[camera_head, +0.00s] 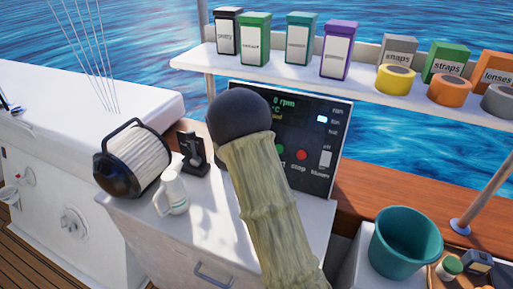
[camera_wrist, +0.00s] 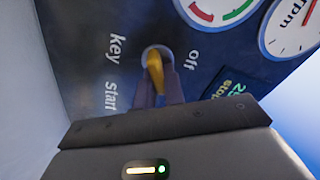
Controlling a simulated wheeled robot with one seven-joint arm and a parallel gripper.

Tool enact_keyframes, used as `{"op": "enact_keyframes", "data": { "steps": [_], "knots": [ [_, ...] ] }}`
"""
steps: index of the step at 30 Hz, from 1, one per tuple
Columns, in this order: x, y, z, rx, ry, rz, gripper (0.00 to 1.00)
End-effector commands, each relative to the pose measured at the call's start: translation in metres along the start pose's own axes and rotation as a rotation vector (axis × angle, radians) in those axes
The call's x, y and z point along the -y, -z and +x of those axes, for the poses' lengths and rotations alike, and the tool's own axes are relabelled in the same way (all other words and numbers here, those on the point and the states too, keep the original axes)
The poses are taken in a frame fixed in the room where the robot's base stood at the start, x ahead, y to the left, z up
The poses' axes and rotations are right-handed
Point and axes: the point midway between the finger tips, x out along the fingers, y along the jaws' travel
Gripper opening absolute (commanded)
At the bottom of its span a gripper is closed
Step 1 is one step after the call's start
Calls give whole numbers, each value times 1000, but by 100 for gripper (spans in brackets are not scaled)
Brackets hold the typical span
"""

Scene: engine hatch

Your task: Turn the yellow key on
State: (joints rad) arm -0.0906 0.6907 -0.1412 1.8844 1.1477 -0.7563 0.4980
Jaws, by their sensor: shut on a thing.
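The yellow key (camera_wrist: 156,73) stands in a round keyhole on a dark panel (camera_wrist: 95,50) in the wrist view. The words "off", "key" and "start" are printed around it. My gripper (camera_wrist: 160,90) is shut on the key, with its two dark fingers on either side of it. In the head view my arm (camera_head: 262,190) covers the left part of the control panel (camera_head: 325,125), so the key and fingertips are hidden there.
A lidded filter canister (camera_head: 140,160), a white mug (camera_head: 172,192) and a dark stand (camera_head: 192,155) are on the white counter left of my arm. A shelf (camera_head: 275,70) with boxes and tape rolls runs above the panel. A teal bucket (camera_head: 405,243) stands at the lower right.

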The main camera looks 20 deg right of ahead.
Motion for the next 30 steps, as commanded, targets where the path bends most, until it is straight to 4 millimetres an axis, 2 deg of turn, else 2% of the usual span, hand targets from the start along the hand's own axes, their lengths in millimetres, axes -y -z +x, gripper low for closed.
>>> {"op": "enact_keyframes", "data": {
  "steps": [15,16,19,30],
  "knots": [
    [-1,0,0,1,-4,30,0],
    [-1,0,0,1,-4,30,15],
    [-1,0,0,1,-3,30,33],
    [0,0,-4,1,-1,29,33]
  ]
}}
